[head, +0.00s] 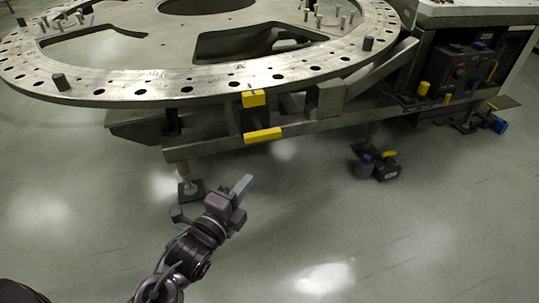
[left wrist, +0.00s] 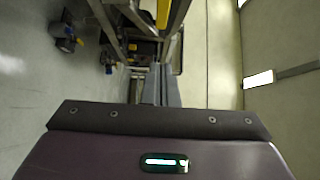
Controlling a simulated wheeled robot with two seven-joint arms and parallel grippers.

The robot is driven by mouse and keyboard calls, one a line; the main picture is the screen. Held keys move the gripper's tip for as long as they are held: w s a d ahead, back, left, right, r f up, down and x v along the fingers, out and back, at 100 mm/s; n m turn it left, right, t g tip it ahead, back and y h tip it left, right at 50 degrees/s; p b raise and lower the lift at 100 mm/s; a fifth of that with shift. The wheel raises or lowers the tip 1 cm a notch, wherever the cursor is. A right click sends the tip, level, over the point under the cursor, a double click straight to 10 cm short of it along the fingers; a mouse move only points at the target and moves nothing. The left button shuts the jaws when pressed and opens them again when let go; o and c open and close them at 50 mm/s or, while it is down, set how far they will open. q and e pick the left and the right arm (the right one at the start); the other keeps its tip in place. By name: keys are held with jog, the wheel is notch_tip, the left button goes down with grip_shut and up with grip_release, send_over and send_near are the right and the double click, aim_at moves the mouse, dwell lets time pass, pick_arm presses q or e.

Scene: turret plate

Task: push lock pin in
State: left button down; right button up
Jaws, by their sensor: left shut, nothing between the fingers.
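A round grey turret plate (head: 140,90) with holes around its rim sits on a steel frame. At its front edge is a yellow block (head: 253,98), with a yellow bar (head: 263,135) below it on a dark bracket. I cannot tell which of these belongs to the lock pin; no separate pin shows clearly. My left gripper (head: 243,186) is shut and empty, in front of and below the yellow bar, apart from it. Its closed fingers also show in the left wrist view (left wrist: 162,85), with a yellow part (left wrist: 163,14) beyond them. My right gripper is not in view.
A steel frame beam (head: 200,146) runs under the plate, with a foot (head: 190,190) on the floor near my left gripper. A dark control cabinet (head: 465,75) stands at right. A small dark box (head: 386,172) lies on the floor. The front floor is clear.

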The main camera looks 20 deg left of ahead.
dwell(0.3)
pick_arm(q)
send_near(269, 137)
jog(key=w+d, duration=0.3)
jog(key=shift+w+a, duration=0.8)
jog(key=shift+w, duration=0.25)
jog(key=shift+w+a, duration=0.15)
jog(key=shift+w, duration=0.1)
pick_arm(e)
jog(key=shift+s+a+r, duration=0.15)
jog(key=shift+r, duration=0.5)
